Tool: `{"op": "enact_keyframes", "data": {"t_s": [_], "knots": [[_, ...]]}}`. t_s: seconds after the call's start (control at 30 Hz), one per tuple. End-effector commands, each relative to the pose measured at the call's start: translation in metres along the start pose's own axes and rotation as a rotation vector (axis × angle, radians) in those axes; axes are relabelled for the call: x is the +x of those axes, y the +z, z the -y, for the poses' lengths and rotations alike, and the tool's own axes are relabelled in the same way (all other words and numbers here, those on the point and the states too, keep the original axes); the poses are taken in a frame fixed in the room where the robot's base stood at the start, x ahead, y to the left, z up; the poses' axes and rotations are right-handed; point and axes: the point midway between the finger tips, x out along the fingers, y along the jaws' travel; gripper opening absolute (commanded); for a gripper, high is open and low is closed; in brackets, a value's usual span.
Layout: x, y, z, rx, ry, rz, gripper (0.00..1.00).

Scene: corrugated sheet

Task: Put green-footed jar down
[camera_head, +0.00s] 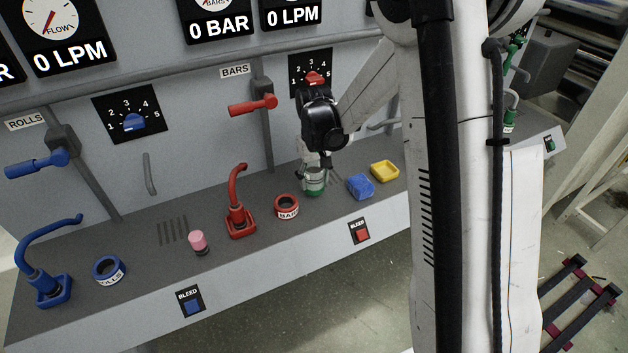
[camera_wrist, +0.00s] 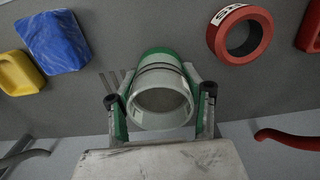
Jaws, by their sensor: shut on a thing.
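The green-footed jar (camera_head: 314,181) is pale grey with a green band at its foot. In the head view it is upright at the grey counter, between the red ring and the blue block. My gripper (camera_head: 315,165) is above it, with its fingers around it. In the wrist view the jar (camera_wrist: 160,98) sits between the two fingers of my gripper (camera_wrist: 161,105), its open mouth facing the camera. The fingers are shut on its sides. I cannot tell whether its foot touches the counter.
The counter (camera_head: 140,258) also holds a red ring (camera_head: 287,206), a blue block (camera_head: 361,186), a yellow container (camera_head: 385,171), a red tap (camera_head: 238,210), a pink-topped jar (camera_head: 198,242), a blue ring (camera_head: 109,269) and a blue tap (camera_head: 45,275). Bare counter lies between the pink-topped jar and blue ring.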

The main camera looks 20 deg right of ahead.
Motion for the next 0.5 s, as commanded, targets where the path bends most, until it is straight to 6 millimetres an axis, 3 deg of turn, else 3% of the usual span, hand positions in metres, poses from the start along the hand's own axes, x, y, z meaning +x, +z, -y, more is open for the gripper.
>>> {"op": "enact_keyframes", "data": {"t_s": [0.1, 0.47, 0.5], "knots": [[0.0101, -0.0001, 0.0001, 0.000, 0.000, 0.000, 0.17], [0.0139, 0.0000, 0.0003, 0.000, 0.000, 0.000, 0.17], [0.0136, 0.0000, 0.0003, 0.000, 0.000, 0.000, 0.46]]}}
